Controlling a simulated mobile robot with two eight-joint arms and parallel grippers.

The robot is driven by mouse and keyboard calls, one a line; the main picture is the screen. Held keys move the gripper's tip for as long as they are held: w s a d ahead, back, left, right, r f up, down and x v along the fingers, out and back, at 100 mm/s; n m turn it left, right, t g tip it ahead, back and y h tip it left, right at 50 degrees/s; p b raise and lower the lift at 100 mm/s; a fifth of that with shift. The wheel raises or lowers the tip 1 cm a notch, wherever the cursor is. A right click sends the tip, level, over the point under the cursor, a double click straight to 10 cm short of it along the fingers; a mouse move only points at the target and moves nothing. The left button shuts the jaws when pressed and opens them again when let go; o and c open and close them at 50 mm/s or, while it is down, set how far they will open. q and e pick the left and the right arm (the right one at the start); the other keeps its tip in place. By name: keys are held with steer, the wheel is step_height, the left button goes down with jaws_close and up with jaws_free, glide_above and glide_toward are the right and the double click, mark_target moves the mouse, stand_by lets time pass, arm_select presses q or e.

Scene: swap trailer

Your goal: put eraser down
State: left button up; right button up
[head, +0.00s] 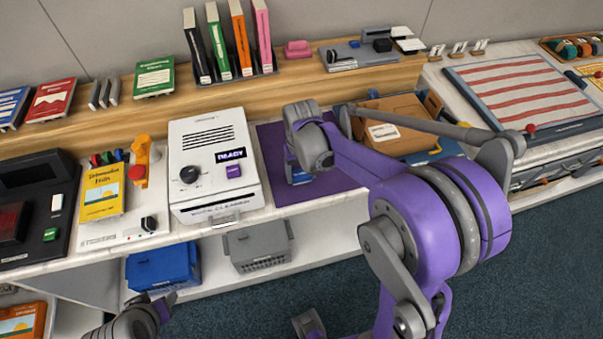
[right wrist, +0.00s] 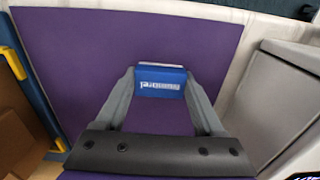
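The eraser is a blue block with white lettering (right wrist: 162,76), seen in the right wrist view between the two grey fingertips of my right gripper (right wrist: 162,88). Both fingers meet its ends, so the gripper is shut on it. The eraser is over the purple mat (right wrist: 100,50); I cannot tell whether it touches the mat. In the head view the purple mat (head: 332,188) lies on the bench, and a bit of blue (head: 298,174) shows below my right wrist, which hides the fingers. Part of my left arm shows at the lower left; its fingers are not clear.
The white machine with a purple button (head: 214,160) stands just left of the mat. An orange-brown case (head: 395,125) lies to its right. A wooden shelf with upright books (head: 228,50) runs behind. Blue (head: 163,268) and grey (head: 258,246) bins sit on the lower shelf.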

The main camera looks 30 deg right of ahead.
mark_target(301, 174)
steer(key=shift+o, duration=0.7)
steer(key=shift+s+f, duration=0.15)
steer(key=shift+f, duration=0.1)
steer(key=shift+r, duration=0.2)
step_height(301, 174, up, 12)
steer(key=p, duration=0.2)
arm_select(q)
steer(key=shift+w+r, duration=0.2)
steer(key=shift+r, duration=0.3)
steer(key=shift+w+r, duration=0.2)
steer(key=shift+r, duration=0.25)
arm_select(e)
steer(key=s+a+f+n+t, duration=0.1)
steer(key=s+a+f+t, duration=0.1)
steer(key=s, duration=0.5)
steer(key=s+a+f+n+t, duration=0.1)
steer(key=s+a+f+t, duration=0.2)
steer(key=s, duration=0.5)
steer(key=shift+s+a+f+n, duration=0.2)
steer(key=shift+a+n, duration=0.2)
steer(key=shift+a, duration=0.5)
steer(key=shift+r, duration=0.1)
arm_select(q)
steer(key=shift+w+r, duration=0.15)
steer(key=shift+r, duration=0.25)
arm_select(e)
steer(key=shift+w+r, duration=0.15)
steer(key=shift+r, duration=0.25)
